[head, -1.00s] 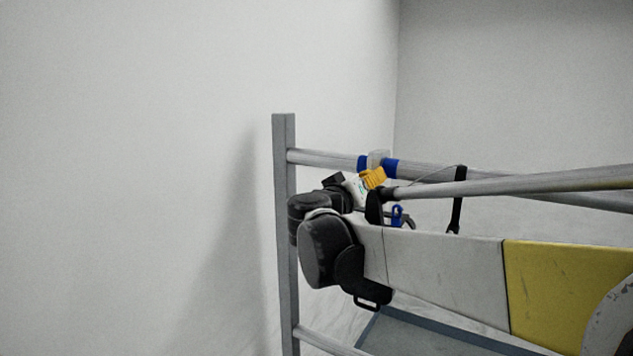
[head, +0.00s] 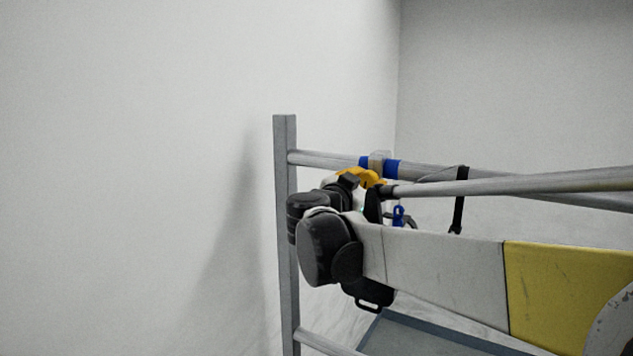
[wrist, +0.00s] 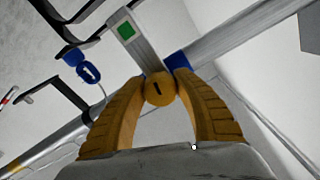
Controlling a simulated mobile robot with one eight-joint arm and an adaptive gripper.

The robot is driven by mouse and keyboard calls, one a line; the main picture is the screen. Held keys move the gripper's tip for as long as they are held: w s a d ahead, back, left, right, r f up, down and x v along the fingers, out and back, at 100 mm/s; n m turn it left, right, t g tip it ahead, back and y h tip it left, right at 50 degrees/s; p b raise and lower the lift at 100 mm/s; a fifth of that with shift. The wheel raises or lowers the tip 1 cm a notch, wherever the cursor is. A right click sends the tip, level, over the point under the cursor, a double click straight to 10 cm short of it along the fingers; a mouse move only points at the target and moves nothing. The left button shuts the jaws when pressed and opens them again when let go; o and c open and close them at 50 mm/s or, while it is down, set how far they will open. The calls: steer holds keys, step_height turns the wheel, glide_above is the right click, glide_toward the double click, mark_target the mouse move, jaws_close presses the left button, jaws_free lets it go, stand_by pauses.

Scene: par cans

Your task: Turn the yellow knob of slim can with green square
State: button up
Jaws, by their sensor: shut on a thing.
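In the head view my gripper (head: 364,176) is at the upper rail, just below the blue clamp (head: 391,168). The knob and the green square cannot be made out there.
A grey metal rail (head: 325,159) joins an upright post (head: 285,230). A black strap (head: 459,200) and a blue hook (head: 398,216) hang near my arm. Another round bar (head: 520,185) crosses in front. The white wall at left is clear.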

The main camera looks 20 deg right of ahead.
steer(key=m, duration=0.6)
steer(key=shift+m, duration=0.3)
steer(key=m, duration=0.5)
steer(key=shift+a+r, duration=0.1)
steer(key=shift+r, duration=0.05)
steer(key=shift+m, duration=0.3)
steer(key=o, duration=1.2)
steer(key=shift+w, duration=0.1)
steer(key=v, duration=1.2)
steer(key=shift+r, duration=0.1)
